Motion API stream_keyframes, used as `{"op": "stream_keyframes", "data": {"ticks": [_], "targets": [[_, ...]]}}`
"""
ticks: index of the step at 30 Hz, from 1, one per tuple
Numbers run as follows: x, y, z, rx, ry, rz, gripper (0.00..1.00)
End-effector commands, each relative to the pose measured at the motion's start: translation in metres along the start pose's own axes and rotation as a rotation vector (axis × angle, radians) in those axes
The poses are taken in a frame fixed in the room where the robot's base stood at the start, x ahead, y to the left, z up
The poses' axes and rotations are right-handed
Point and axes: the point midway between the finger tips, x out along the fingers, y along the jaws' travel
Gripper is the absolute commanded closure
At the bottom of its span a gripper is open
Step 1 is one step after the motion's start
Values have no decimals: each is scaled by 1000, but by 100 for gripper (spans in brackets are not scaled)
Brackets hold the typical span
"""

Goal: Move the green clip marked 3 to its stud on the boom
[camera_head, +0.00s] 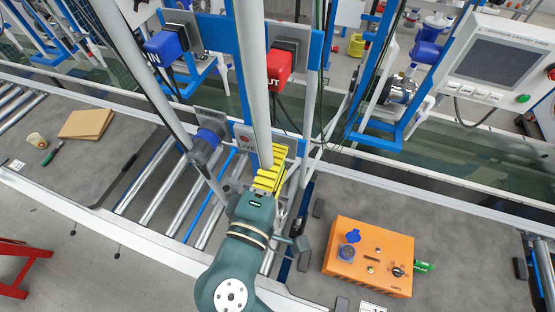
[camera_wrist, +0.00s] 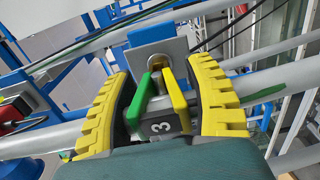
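The clip marked 3 (camera_wrist: 148,100) is in the middle of the wrist view, with one green arm, one yellow arm and a dark body bearing a white 3. My gripper (camera_wrist: 158,72) has a yellow ribbed finger on each side of it, and the dark inner pads appear to press on its body. Beyond the clip is a grey metal plate (camera_wrist: 143,58) on a blue bracket; whether the clip touches its stud I cannot tell. In the head view my gripper (camera_head: 270,178) is beside the LIVE sign (camera_head: 245,141), and the clip is hidden there.
A red housing (camera_head: 279,68) and a blue housing (camera_head: 165,46) hang from the blue frame above. An orange control box (camera_head: 370,250) stands on the right bench. Pale posts and dark cables run close to my gripper. The roller conveyor (camera_head: 150,182) lies to the left.

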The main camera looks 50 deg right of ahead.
Motion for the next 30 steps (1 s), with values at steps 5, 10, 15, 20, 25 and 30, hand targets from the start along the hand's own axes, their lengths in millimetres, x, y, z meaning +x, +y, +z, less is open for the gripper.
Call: {"op": "stream_keyframes", "data": {"ticks": [5,10,15,20,25,30], "targets": [[-2,0,0,-1,1,0,47],[-26,-1,-2,-2,7,0,47],[-68,0,-2,-1,8,0,47],[-102,0,-1,-1,5,0,47],[-118,0,0,0,1,0,47],[-120,0,0,0,-1,0,47]]}}
